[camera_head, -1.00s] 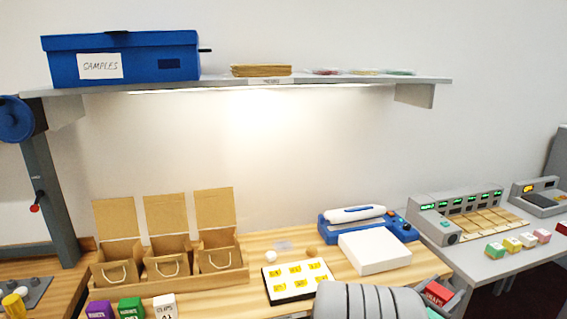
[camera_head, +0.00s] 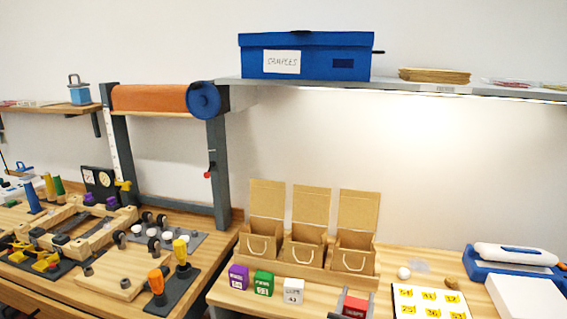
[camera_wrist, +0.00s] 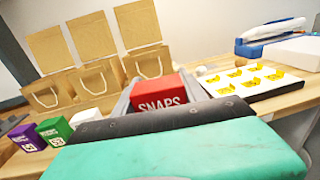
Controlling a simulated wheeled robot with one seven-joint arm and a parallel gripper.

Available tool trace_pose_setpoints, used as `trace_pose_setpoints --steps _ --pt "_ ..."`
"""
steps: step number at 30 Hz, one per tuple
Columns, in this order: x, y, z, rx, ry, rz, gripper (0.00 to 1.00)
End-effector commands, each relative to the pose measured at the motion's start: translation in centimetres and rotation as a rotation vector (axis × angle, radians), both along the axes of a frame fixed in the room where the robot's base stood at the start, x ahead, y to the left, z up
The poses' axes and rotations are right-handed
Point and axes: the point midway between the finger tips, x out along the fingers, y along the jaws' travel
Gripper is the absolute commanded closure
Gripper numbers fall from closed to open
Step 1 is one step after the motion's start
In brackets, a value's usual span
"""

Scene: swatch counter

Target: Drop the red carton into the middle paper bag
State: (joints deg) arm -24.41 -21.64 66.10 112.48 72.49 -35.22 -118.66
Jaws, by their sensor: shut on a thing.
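The red carton (camera_head: 355,306), lettered "SNAPS", is held in my gripper (camera_head: 357,298) at the bottom of the head view, in front of the right paper bag. The wrist view shows the red carton (camera_wrist: 158,100) between the two fingers of my gripper (camera_wrist: 155,92). Three brown paper bags with raised flaps stand in a row in a wooden holder. The middle paper bag (camera_head: 304,252) is behind and to the left of the carton; it also shows in the wrist view (camera_wrist: 97,82). The bags' insides are mostly hidden.
Purple (camera_head: 238,277), green (camera_head: 262,284) and white (camera_head: 293,291) cartons stand in front of the bags. A white board with yellow labels (camera_head: 430,303) lies to the right. The shelf with the blue samples box (camera_head: 307,55) hangs above.

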Motion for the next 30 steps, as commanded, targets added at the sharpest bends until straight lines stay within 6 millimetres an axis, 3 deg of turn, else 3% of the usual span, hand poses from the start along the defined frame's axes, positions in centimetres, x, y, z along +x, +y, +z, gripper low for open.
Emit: trace_pose_setpoints --steps 1,3,7,30 --pt "0.4 2.6 0.2 0.0 -0.001 0.057 0.93" --pt "0.6 5.2 0.3 0.0 -0.001 0.111 0.93" --pt "0.7 7.6 0.3 0.0 0.0 0.163 0.93" --pt "0.7 7.8 0.3 0.0 -0.001 0.166 0.93"
